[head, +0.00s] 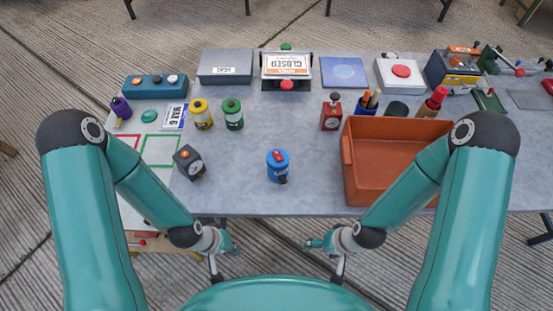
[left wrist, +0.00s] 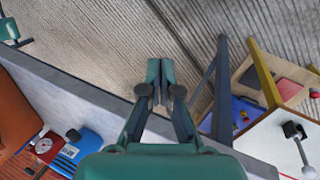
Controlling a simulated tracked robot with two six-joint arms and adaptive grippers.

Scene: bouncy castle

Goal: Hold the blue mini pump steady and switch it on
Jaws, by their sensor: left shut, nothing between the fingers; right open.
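The blue mini pump (head: 278,165) stands upright near the front middle of the grey table. It has a red part on top and a dark piece at its front side. In the left wrist view a blue body, apparently the pump (left wrist: 88,146), shows at the lower left, partly cut off by my gripper's housing. My left gripper (head: 230,243) is in front of the table edge, left of the pump and apart from it. In the left wrist view its fingers (left wrist: 160,80) are shut and empty. My right gripper (head: 316,243) is open and empty in front of the edge, right of the pump.
An orange bin (head: 349,178) stands right of the pump. A dark cube with a dial (head: 188,161) is to the left. A red device (head: 331,112), yellow canister (head: 201,114) and green canister (head: 232,114) stand behind. The table around the pump is clear.

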